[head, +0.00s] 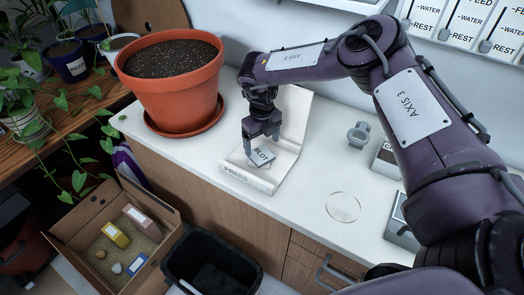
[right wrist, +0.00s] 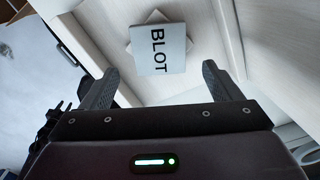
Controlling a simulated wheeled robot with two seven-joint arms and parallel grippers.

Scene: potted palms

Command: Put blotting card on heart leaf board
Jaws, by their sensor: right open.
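The grey blotting card marked BLOT (head: 262,155) is at the open white press (head: 284,170) on the counter. In the right wrist view the card (right wrist: 158,50) overlaps a pale square piece (right wrist: 133,47) whose corners stick out on both sides. That piece may be the heart leaf board, but the card hides most of it and I see no leaf. My right gripper (head: 262,136) is open just above the card. In the right wrist view its fingers (right wrist: 160,84) are wide apart, with the card beyond them and nothing held. My left gripper is out of view.
A large terracotta pot (head: 172,85) stands left of the press. A clear round disc (head: 343,207) and a grey ring-shaped thing (head: 358,134) lie to the right. A cardboard box (head: 72,228) and a black bin (head: 212,262) stand below the counter's front edge.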

